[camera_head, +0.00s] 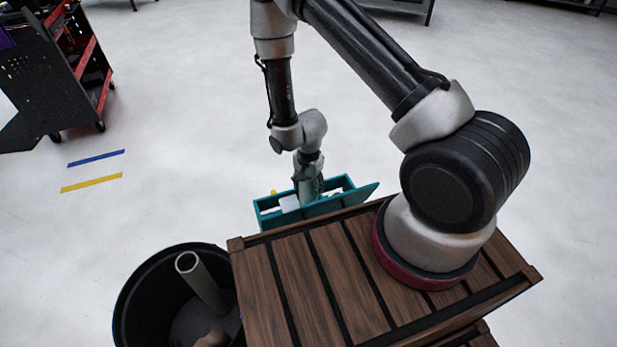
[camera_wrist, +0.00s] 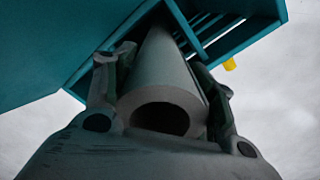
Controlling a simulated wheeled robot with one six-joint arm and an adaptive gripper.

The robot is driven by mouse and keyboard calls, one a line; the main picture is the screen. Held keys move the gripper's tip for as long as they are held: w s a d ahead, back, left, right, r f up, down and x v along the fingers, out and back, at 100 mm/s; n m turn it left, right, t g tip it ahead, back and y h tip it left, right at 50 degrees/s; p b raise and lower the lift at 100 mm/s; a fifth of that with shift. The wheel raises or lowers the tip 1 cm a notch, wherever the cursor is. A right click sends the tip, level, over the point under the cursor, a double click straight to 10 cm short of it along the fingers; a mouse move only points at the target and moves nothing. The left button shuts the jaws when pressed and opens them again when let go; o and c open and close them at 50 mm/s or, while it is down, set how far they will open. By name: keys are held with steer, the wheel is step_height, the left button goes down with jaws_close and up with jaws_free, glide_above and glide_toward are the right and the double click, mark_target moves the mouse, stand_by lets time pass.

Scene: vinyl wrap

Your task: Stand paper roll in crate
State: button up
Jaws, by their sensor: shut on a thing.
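My gripper (camera_wrist: 160,72) is shut on a paper roll (camera_wrist: 165,60), a grey hollow tube whose open end faces the wrist camera. The roll runs away from the camera, and its far end reaches to the teal crate (camera_wrist: 240,40); whether it touches the bottom is hidden. In the head view, my gripper (camera_head: 308,182) points down over the teal crate (camera_head: 268,221), which sits beyond the wooden slatted surface. The held roll is hard to make out there, and the crate's near side is partly covered by that surface.
A black bin (camera_head: 128,310) at the lower left holds another upright tube (camera_head: 203,283) and other items. A wooden slatted top (camera_head: 300,285) fills the front. A pale item (camera_head: 289,203) shows in the crate. A red and black cart (camera_head: 70,75) stands far left.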

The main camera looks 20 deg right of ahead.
steer(key=shift+f, duration=3.1)
steer(key=o, duration=1.6)
steer(key=shift+o, duration=0.2)
